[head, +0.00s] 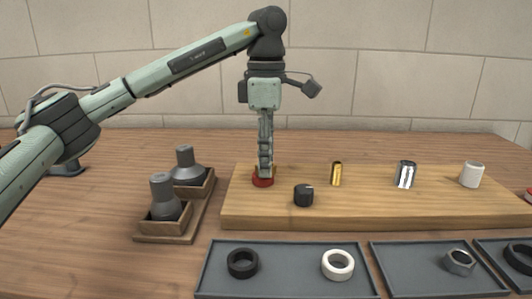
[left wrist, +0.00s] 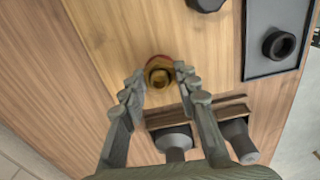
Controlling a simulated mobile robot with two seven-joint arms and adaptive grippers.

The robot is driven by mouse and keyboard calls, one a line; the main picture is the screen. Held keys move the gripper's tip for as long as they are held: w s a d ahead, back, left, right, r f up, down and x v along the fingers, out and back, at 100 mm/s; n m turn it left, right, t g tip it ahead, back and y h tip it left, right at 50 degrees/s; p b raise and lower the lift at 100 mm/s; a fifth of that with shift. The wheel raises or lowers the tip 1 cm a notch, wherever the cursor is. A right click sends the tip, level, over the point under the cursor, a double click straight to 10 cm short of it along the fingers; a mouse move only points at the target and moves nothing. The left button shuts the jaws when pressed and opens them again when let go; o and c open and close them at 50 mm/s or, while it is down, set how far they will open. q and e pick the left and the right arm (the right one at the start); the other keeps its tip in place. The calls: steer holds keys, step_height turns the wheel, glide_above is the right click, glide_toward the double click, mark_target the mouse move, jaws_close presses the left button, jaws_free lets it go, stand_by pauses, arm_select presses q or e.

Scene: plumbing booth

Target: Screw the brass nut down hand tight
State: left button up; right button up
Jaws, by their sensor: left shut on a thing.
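The brass nut (left wrist: 159,71) shows in the left wrist view as a round brass ring between my fingertips, above a red base at the board's left end. My left gripper (head: 264,165) points straight down in the head view and is shut on the nut; it also shows in the left wrist view (left wrist: 161,77). In the head view the fingers hide the nut, and only the red base (head: 263,182) shows below them. How far down the nut sits cannot be told. My right gripper is not in view.
The wooden board (head: 380,211) also bears a black fitting (head: 304,195), a brass stub (head: 336,174), a chrome cylinder (head: 405,174) and a white cylinder (head: 471,174). A wooden rack (head: 165,238) with two grey fittings stands close left. Grey trays (head: 290,285) with rings lie in front.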

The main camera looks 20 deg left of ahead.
arm_select(q)
steer(key=shift+m, duration=0.3)
steer(key=o, duration=1.2)
steer(key=shift+o, duration=0.2)
steer(key=o, duration=0.8)
steer(key=shift+r+p, duration=2)
steer(key=shift+r, duration=0.5)
